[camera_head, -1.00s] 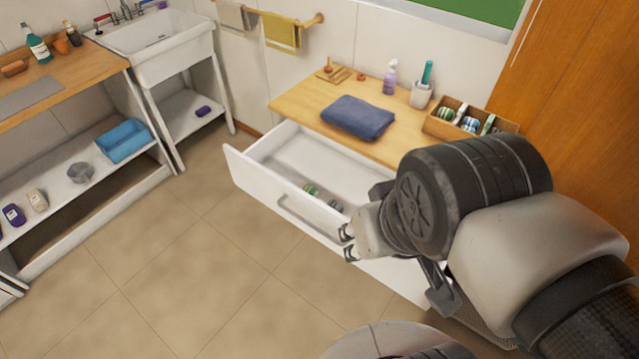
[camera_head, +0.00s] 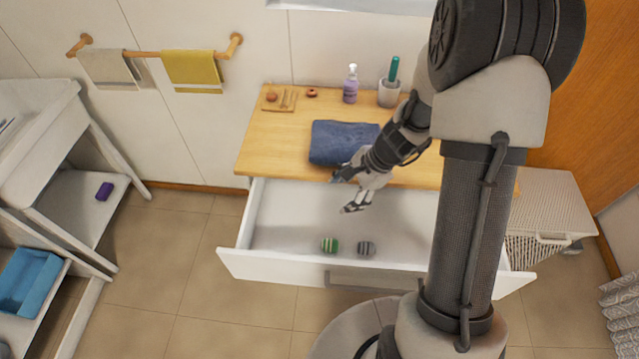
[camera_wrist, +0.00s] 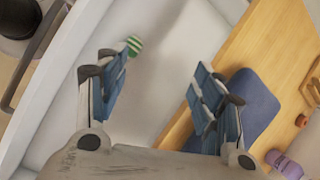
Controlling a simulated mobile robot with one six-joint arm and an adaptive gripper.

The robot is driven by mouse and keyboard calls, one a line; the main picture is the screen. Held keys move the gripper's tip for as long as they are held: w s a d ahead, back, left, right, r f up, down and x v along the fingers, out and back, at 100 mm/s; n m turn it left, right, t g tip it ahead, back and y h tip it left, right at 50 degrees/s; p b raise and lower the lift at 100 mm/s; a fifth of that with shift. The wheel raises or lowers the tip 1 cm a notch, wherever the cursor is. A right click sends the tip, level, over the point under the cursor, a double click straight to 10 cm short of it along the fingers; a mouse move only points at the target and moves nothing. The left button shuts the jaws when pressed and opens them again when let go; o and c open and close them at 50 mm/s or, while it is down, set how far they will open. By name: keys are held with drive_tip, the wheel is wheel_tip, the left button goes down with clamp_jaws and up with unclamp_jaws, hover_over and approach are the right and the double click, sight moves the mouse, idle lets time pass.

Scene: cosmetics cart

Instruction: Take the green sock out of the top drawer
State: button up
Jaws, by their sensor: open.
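The green sock (camera_head: 330,245) is a small rolled ball with white stripes. It lies in the open top drawer (camera_head: 285,225), near the front wall, and also shows in the wrist view (camera_wrist: 134,46), just beyond the tip of one finger. A grey striped rolled sock (camera_head: 366,248) lies just right of it. My gripper (camera_head: 345,193) is open and empty. It is over the back part of the drawer, behind and slightly right of the green sock, apart from it. My arm hides the drawer's right part.
A folded blue towel (camera_head: 342,143) lies on the wooden top (camera_head: 262,145) right behind my gripper. A purple pump bottle (camera_head: 350,84) and a cup with a green item (camera_head: 389,93) stand further back. The drawer's left half is bare. A white basket (camera_head: 548,215) is at right.

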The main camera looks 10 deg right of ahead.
drive_tip(key=s+d+f+m, duration=0.25)
drive_tip(key=f+m, duration=0.25)
drive_tip(key=f, duration=0.8)
drive_tip(key=b, duration=0.4)
hover_over(332, 243)
drive_tip(key=d, duration=0.2)
drive_tip(key=f, duration=1)
drive_tip(key=shift+s, duration=0.2)
drive_tip(key=shift+s+b+x, duration=0.1)
drive_tip(key=shift+b+x, duration=0.45)
drive_tip(key=shift+x, duration=0.9)
drive_tip(key=shift+s+b+x, duration=0.15)
drive_tip(key=shift+b+x, duration=0.35)
drive_tip(key=shift+x, duration=0.95)
drive_tip(key=c, duration=1)
